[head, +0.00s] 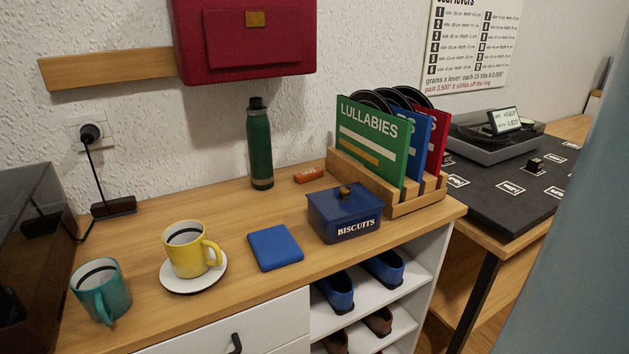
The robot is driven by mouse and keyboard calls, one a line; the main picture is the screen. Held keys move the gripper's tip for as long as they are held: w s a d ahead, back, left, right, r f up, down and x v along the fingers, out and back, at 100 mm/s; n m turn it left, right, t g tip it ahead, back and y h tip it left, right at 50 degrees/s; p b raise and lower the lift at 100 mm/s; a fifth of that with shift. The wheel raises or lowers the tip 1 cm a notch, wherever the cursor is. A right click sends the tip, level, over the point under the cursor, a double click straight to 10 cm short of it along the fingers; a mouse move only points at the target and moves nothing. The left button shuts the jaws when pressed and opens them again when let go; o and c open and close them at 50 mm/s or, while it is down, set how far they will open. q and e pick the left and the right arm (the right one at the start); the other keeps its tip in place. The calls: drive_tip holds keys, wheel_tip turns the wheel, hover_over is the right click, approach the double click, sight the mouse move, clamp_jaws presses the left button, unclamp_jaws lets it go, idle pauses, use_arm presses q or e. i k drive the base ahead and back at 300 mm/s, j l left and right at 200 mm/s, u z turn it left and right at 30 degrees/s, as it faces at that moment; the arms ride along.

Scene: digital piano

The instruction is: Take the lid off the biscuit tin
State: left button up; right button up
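The biscuit tin (345,224) is a dark blue box marked BISCUITS. It stands upright on the wooden cabinet top, near the front edge. Its blue lid (331,202) sits on top of it, with a small brass-coloured knob (345,191). Neither my left nor my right gripper shows in the head view.
A blue square pad (275,248) lies left of the tin. A wooden record rack (415,203) stands close on its right. A green bottle (259,150) and an orange item (308,175) are behind. A yellow mug (188,254) on a saucer and a teal mug (99,293) stand left.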

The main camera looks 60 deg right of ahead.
sight(338, 202)
drive_tip(key=z, duration=1.95)
